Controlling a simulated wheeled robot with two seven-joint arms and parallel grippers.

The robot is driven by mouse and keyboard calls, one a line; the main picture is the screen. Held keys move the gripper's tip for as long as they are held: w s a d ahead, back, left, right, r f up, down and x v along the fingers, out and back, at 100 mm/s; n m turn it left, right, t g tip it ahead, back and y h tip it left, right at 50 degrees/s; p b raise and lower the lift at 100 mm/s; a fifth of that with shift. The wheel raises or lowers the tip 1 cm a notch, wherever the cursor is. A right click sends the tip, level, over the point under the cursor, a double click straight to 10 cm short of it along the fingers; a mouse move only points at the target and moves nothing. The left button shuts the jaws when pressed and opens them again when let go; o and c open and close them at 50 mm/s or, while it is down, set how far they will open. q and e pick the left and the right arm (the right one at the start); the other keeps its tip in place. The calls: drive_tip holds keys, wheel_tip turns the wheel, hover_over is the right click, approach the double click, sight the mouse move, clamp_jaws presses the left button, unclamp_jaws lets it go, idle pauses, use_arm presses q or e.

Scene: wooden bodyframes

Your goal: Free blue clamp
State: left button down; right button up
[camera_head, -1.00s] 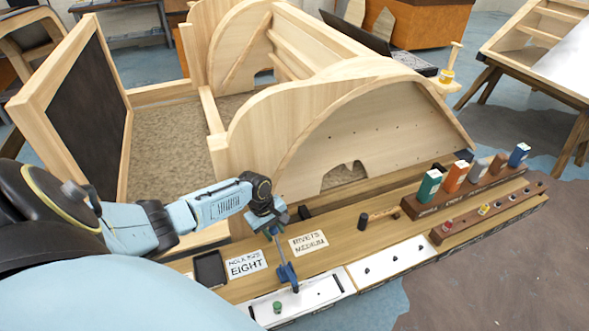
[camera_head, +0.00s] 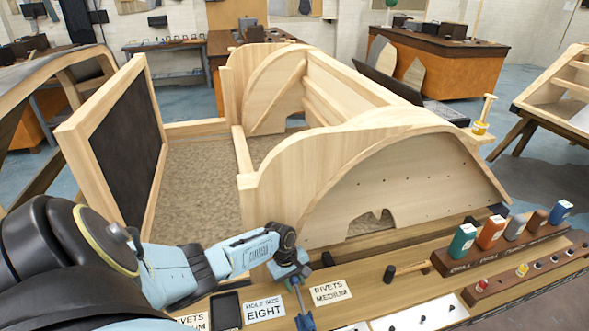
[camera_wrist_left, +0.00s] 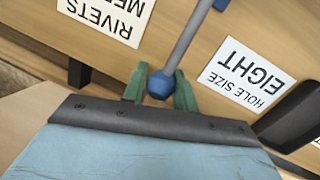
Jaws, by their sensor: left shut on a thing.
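My left gripper (camera_head: 290,272) is over the front of the wooden workbench (camera_head: 405,257), low in the head view. It is shut on the blue clamp (camera_head: 299,299), a thin grey bar with blue end parts that slants down toward the front of the bench. In the left wrist view, the green fingers (camera_wrist_left: 160,88) sit either side of a blue rounded part of the blue clamp (camera_wrist_left: 186,48). Its far end is mostly cut off there, and I cannot tell whether it touches the bench. My right gripper is not in view.
Cards reading "Hole size eight" (camera_head: 264,310) and "Rivets medium" (camera_head: 330,291) flank the clamp. A black tray (camera_head: 226,311) lies to the left. A mallet-like tool (camera_head: 390,272) and a rack of coloured bottles (camera_head: 462,262) are to the right. The wooden bodyframe (camera_head: 400,190) rises behind.

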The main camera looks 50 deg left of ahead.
use_arm(q)
drive_tip(key=shift+s+f, duration=0.2)
drive_tip(key=shift+s, duration=0.05)
drive_tip(key=c, duration=1.4)
unclamp_jaws()
drive_tip(key=shift+c, duration=0.2)
drive_tip(key=shift+o, duration=1.4)
drive_tip(key=shift+r, duration=0.1)
drive_tip(key=shift+w, duration=0.1)
drive_tip(key=shift+r, duration=0.5)
drive_tip(key=r+p, duration=0.1)
drive_tip(key=r, duration=0.3)
drive_tip(key=s+a+r+p, duration=0.1)
drive_tip(key=r, duration=0.3)
drive_tip(key=a+r+p, duration=0.1)
drive_tip(key=r+p, duration=0.1)
drive_tip(key=r, duration=0.2)
drive_tip(key=shift+s, duration=0.35)
